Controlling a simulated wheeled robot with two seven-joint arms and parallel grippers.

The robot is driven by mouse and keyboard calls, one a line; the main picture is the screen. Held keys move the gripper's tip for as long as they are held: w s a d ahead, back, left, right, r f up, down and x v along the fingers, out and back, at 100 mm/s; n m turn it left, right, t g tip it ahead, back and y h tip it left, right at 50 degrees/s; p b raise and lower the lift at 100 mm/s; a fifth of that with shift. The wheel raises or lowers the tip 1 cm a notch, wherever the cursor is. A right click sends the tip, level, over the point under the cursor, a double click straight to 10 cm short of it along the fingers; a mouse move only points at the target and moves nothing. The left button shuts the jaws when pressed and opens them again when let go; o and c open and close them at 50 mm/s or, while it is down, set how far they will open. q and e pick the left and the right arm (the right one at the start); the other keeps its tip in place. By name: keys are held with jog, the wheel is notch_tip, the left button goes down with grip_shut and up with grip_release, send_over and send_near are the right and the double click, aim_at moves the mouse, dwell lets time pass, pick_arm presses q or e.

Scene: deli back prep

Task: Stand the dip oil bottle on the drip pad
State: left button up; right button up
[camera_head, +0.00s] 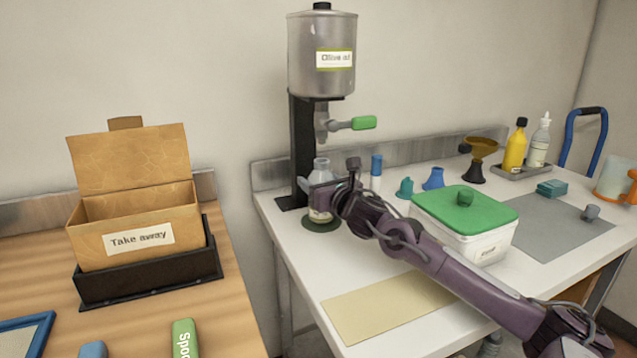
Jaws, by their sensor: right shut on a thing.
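The dip oil bottle (320,168) is a small clear bottle. It is upright under the dispenser's tap on the white table. My right gripper (323,198) is shut on its body and hides part of it. The drip pad (322,225) is a dark green round pad directly below the bottle. The bottle's base is at or just over the pad; I cannot tell whether it touches. My left gripper is not in view.
The olive oil dispenser (306,75) with a green tap handle (363,123) stands behind. A green-lidded tub (465,240) is right of the gripper, under my forearm's far side. Small blue and teal caps (433,179) stand nearby. A take away box (130,225) is left, across a gap.

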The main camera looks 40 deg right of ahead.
jog(key=shift+f+b, duration=0.5)
jog(key=shift+b, duration=0.05)
dwell(0.4)
jog(key=o, duration=1.1)
jog(key=shift+o, duration=0.2)
jog(key=o, duration=0.4)
jog(key=shift+s, duration=0.2)
jog(key=shift+s+a, duration=0.2)
jog(key=shift+s, duration=0.4)
jog(key=shift+s+a, duration=0.2)
jog(key=shift+s, duration=0.35)
jog(key=shift+s+a+p, duration=0.2)
jog(key=shift+s+a, duration=0.25)
jog(key=shift+s, duration=1.2)
jog(key=shift+s+a+p, duration=0.2)
jog(key=shift+s+a, duration=0.3)
jog(key=shift+s, duration=1.15)
jog(key=shift+s+a+p, duration=0.2)
jog(key=shift+s+a, duration=0.25)
jog(key=shift+s, duration=1.2)
